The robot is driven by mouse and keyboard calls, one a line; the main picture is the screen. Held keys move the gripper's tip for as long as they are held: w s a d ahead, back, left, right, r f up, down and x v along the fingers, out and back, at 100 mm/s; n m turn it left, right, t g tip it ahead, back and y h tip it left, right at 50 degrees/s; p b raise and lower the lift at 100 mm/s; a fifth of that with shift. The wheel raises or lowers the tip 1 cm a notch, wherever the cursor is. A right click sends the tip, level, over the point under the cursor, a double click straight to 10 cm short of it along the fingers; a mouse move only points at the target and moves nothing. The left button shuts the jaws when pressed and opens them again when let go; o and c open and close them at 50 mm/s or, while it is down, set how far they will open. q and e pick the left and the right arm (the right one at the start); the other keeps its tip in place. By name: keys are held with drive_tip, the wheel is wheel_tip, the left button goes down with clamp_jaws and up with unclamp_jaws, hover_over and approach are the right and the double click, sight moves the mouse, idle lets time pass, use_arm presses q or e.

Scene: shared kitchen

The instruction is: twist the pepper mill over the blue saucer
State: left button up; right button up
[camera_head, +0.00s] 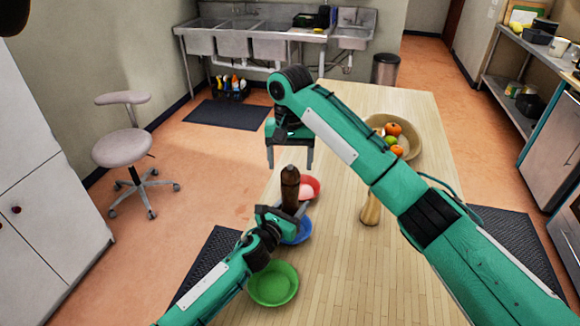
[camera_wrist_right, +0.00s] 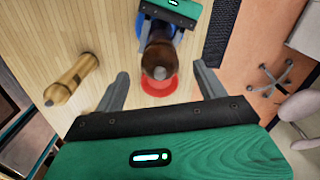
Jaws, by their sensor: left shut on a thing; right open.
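A dark brown pepper mill (camera_head: 290,188) stands upright in my left gripper (camera_head: 284,213), which is shut on it. In the right wrist view, the mill's rounded top (camera_wrist_right: 158,60) faces the camera. The blue saucer (camera_head: 301,233) lies on the table below the mill and left gripper, which partly hide it; its edge also shows in the right wrist view (camera_wrist_right: 140,26). My right gripper (camera_head: 289,164) is open and empty above the mill. In the wrist view, the mill's top appears between its spread fingers, apart from them.
A red saucer (camera_head: 313,184) lies just beyond the mill, and a green one (camera_head: 273,285) lies nearer. A pale wooden mill (camera_head: 371,208) stands to the right. A fruit bowl (camera_head: 412,148) stands at the back right, partly behind my right arm. The table's front right is clear.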

use_arm(q)
drive_tip(key=shift+r, duration=0.1)
use_arm(e)
drive_tip(key=shift+r, duration=3.1)
use_arm(q)
wheel_tip(320, 180, up, 5)
drive_tip(key=p, duration=0.4)
drive_tip(key=shift+p, duration=0.35)
use_arm(e)
wheel_tip(320, 180, up, 5)
drive_tip(key=shift+f, duration=0.2)
